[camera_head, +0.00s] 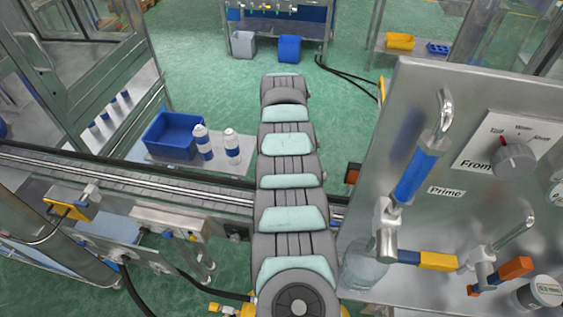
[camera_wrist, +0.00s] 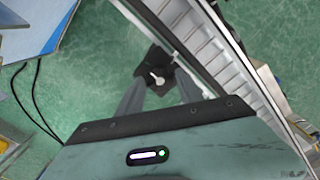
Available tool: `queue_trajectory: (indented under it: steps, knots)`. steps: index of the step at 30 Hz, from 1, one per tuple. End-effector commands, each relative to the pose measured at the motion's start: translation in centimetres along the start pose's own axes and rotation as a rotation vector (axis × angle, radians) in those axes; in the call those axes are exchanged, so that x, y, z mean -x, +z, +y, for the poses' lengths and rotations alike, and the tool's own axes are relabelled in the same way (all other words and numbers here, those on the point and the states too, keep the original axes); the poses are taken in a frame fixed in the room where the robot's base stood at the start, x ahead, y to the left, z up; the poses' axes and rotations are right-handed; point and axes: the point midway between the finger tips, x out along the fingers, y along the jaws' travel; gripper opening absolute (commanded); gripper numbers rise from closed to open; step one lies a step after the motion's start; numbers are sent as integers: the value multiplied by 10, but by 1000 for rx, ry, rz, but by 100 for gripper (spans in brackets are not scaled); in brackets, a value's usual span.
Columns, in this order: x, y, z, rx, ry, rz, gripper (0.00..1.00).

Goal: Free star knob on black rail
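A dark star-shaped knob (camera_wrist: 155,72) with a small pale metal piece at its middle shows in the wrist view, beside the conveyor's long edge. My gripper (camera_wrist: 160,80) points at it, its two grey fingers apart with the knob between or just beyond their tips. I cannot tell whether the fingers touch it. A dark rail (camera_head: 100,161) runs along the far side of the conveyor in the head view. My arm hides the gripper and the knob there.
The ribbed conveyor (camera_wrist: 203,50) runs diagonally on the right of the wrist view. In the head view, a blue bin (camera_head: 175,135) and two white bottles (camera_head: 217,144) stand behind the conveyor. A steel panel (camera_head: 455,150) with valves and a dial stands at right.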

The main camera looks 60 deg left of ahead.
Motion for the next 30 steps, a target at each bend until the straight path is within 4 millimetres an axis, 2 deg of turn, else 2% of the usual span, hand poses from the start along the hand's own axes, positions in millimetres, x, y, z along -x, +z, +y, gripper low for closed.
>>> queue_trajectory:
  steps: [1, 5, 17, 23, 30]
  knots:
    - [0, 0, 0, 0, 0, 0, 48]
    - [0, 0, 0, 0, 0, -1, 59]
    - [6, 0, 1, -1, 2, 1, 59]
    - [32, 0, 1, 0, 2, 0, 59]
    - [83, -1, 1, 0, 6, 3, 59]
